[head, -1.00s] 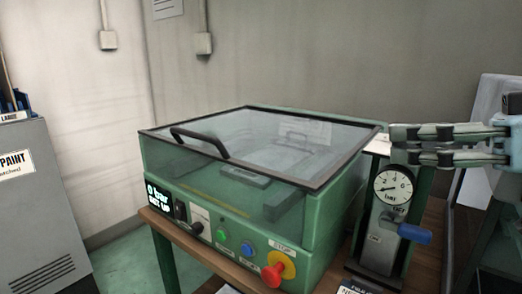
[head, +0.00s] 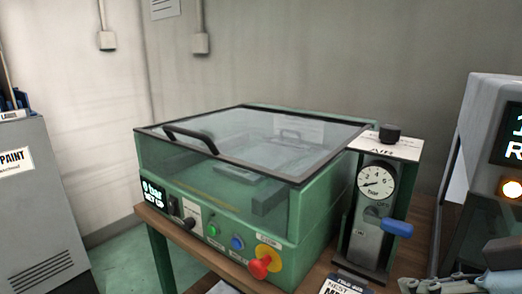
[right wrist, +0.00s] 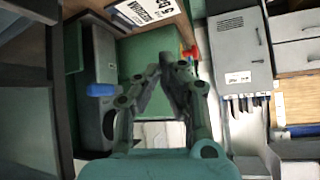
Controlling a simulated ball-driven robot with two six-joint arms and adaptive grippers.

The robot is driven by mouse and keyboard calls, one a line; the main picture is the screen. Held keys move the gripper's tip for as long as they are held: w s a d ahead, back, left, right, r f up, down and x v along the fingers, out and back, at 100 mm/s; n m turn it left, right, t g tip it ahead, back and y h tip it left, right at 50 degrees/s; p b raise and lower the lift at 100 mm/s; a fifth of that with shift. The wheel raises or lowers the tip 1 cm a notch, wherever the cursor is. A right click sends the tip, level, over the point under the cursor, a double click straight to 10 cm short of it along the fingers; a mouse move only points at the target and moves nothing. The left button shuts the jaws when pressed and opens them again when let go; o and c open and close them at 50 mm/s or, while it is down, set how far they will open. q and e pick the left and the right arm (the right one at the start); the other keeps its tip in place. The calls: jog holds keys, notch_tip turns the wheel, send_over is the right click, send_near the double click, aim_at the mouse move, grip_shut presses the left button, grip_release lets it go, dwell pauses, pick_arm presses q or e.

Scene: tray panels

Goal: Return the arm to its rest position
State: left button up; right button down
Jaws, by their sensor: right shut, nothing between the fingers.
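My right gripper (right wrist: 168,65) is shut and empty in the right wrist view, its two fingers meeting at the tips. In the head view part of my right gripper (head: 425,285) shows at the bottom right edge, apart from the air panel. My left gripper is in neither view.
A green machine (head: 235,215) with a closed clear lid (head: 270,135) stands on a wooden-topped bench. Right of it is an air panel (head: 368,225) with a gauge (head: 376,182) and blue lever (head: 397,227). A grey unit (head: 480,115) with a display stands at far right.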

jog(key=s+d+f+m+g+h, duration=0.2)
jog(key=s+d+f+m+h, duration=0.1)
jog(key=s+f, duration=0.25)
jog(key=s+d+f+m+g+h, duration=0.2)
jog(key=s+d+f+h, duration=0.15)
jog(key=s, duration=0.35)
jog(key=s+d+f+g, duration=0.1)
jog(key=s+d+f, duration=0.1)
jog(key=f, duration=1.2)
jog(key=s+d+f+g, duration=0.1)
jog(key=s+f, duration=0.2)
jog(key=f, duration=1.2)
jog(key=s+d+f+m, duration=0.1)
jog(key=s+f, duration=1.2)
jog(key=s, duration=0.3)
jog(key=shift+s+g, duration=0.3)
jog(key=shift+d+f, duration=0.1)
